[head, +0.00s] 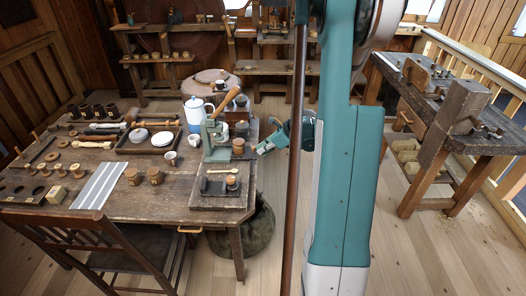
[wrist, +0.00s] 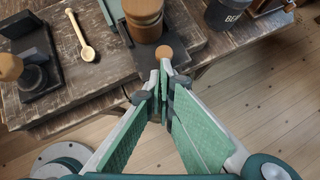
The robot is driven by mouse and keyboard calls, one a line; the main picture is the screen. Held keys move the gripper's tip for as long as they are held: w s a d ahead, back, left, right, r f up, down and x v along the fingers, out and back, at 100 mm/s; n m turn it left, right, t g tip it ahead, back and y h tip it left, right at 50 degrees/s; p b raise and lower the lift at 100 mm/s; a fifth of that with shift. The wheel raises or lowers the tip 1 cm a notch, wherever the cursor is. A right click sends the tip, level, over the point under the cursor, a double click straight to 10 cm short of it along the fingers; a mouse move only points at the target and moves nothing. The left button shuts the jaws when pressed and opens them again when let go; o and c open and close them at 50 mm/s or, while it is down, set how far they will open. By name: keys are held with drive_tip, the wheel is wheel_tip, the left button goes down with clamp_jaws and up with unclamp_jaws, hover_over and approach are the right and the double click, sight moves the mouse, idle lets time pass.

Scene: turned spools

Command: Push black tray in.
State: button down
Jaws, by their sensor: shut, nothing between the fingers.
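The black tray (wrist: 143,60) lies under the green machine (head: 214,134) at the table's right edge, with a round wooden knob (wrist: 164,52) at its outer end. A stacked wooden cup (wrist: 143,18) stands on the tray; it also shows in the head view (head: 238,146). My gripper (wrist: 163,68) is shut and empty, fingertips close together just outside the knob. I cannot tell whether they touch it. In the head view my gripper (head: 259,151) points left toward the tray, which is mostly hidden there.
A dark labelled canister (wrist: 228,14) stands beside the tray. On the other side are a wooden spoon (wrist: 84,42) and a black stand (wrist: 38,80) with a wooden-handled piece. The table edge is near; open floor (wrist: 270,90) lies outside it.

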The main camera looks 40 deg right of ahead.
sight(241, 150)
drive_tip(key=w+a, duration=0.7)
drive_tip(key=shift+b, duration=0.35)
drive_tip(key=shift+s+d, duration=0.1)
drive_tip(key=shift+s, duration=0.1)
drive_tip(key=shift+s+d+r, duration=0.1)
drive_tip(key=shift+s+d, duration=0.1)
drive_tip(key=shift+s, duration=0.35)
drive_tip(key=s, duration=0.2)
drive_tip(key=s+d, duration=0.1)
drive_tip(key=shift+r, duration=0.4)
drive_tip(key=p+v, duration=0.2)
drive_tip(key=v, duration=0.7)
drive_tip(key=shift+r, duration=0.2)
drive_tip(key=shift+a, duration=0.1)
